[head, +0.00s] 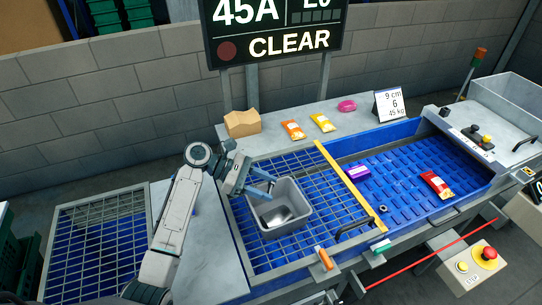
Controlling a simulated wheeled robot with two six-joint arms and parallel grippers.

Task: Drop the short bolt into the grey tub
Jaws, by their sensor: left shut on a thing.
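The grey tub (301,207) stands on the blue grid deck, open at the top. My left gripper (271,188) is at the tub's left back rim, with its blue fingertips at or just over the edge. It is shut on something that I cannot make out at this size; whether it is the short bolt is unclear. I cannot make out a short bolt anywhere else in view. The tub's inside shows grey and partly shaded. My right gripper is not in view.
A yellow bar (343,178) divides the grid deck from a blue belt tray. There lie a purple pack (358,173), a red packet (436,185) and a small dark ring (382,208).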

